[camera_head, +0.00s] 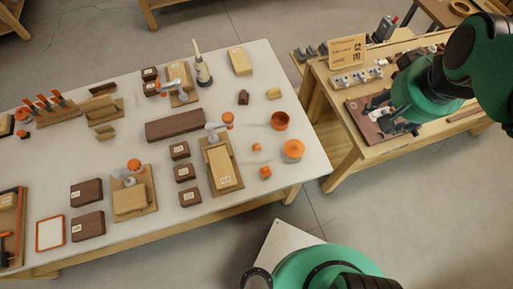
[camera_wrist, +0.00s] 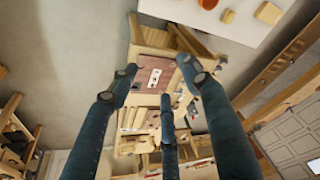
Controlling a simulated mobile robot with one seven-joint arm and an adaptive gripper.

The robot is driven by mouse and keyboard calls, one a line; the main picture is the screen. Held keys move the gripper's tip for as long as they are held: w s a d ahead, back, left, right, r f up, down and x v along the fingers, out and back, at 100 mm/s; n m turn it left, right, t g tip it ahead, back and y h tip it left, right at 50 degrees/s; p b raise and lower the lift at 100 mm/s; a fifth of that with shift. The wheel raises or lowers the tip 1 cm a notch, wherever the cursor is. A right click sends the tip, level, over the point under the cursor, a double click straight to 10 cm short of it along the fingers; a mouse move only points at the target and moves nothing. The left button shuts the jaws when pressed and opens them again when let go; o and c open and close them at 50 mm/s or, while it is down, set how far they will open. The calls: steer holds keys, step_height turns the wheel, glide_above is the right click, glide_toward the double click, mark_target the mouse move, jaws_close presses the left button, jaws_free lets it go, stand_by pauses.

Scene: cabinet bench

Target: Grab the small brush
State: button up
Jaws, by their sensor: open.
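My gripper (camera_head: 388,118) is over the smaller wooden bench (camera_head: 345,170) at the right, above a dark reddish-brown board (camera_head: 358,125). In the wrist view its dark fingers (camera_wrist: 160,78) are spread apart with nothing held between them, and the board (camera_wrist: 153,70) lies beyond them. Small pale and dark pieces lie on and around the board, partly hidden by my gripper in the head view. I cannot make out for certain which piece is the small brush.
A wooden sign block (camera_head: 347,51) and a strip with metal pieces (camera_head: 357,77) stand on the bench behind the board. The large white table (camera_head: 257,90) at the left holds wooden blocks, clamps and orange cups. Floor shows between the tables.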

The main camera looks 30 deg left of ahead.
steer(key=w+a+f+n+g, duration=0.1)
steer(key=w+a+f+n, duration=0.15)
steer(key=a+f, duration=0.55)
steer(key=n+g+h+b, duration=0.1)
steer(key=n+g+b, duration=0.2)
steer(key=n, duration=0.1)
glide_above(256, 145)
step_height(256, 145, down, 22)
steer(key=shift+r, duration=0.2)
steer(key=shift+a, duration=0.1)
steer(key=shift+f+b, duration=0.7)
steer(key=shift+f, duration=3.6)
